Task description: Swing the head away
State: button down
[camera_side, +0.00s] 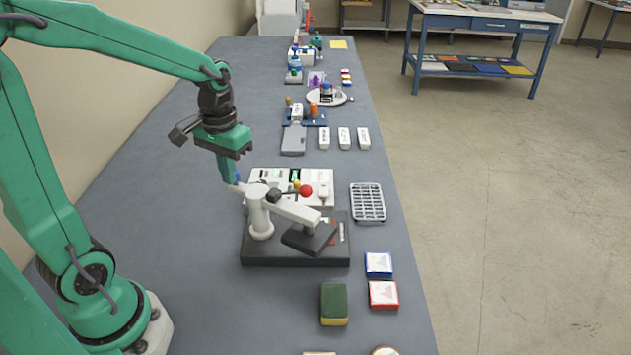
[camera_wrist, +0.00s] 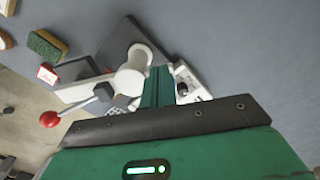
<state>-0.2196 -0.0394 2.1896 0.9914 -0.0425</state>
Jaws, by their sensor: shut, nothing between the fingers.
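The press has a dark flat base (camera_side: 290,259) with a white upright post (camera_side: 261,222). A white arm (camera_side: 292,211) runs from the post to the right and carries a dark slab-like head (camera_side: 308,238) over the right part of the base. A lever with a red ball knob (camera_side: 306,191) sticks out beside the arm; the knob also shows in the wrist view (camera_wrist: 50,119). My gripper (camera_side: 233,180) is shut and empty, pointing down just behind and left of the post. In the wrist view its fingers (camera_wrist: 158,82) are beside the post (camera_wrist: 131,78); I cannot tell whether they touch.
A white panel unit (camera_side: 315,179) stands close behind the press. A grey rack (camera_side: 368,202) lies to its right. A green-and-yellow sponge (camera_side: 334,302), a blue box (camera_side: 378,264) and a red box (camera_side: 383,294) lie in front. The bench left of the press is clear.

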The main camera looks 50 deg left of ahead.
jog(key=shift+w+a, duration=0.4)
jog(key=shift+w, duration=0.35)
dwell(0.7)
jog(key=shift+w+a, duration=0.2)
jog(key=shift+w, duration=0.95)
dwell(1.2)
jog(key=shift+r, duration=0.1)
notch_tip(320, 180, up, 8)
dwell(1.2)
jog(key=shift+s+d, duration=0.1)
jog(key=s+d+m+t, duration=0.3)
jog(key=s+d+t, duration=0.2)
jog(key=s+d, duration=0.3)
jog(key=shift+s+t, duration=0.3)
jog(key=shift+s, duration=1.75)
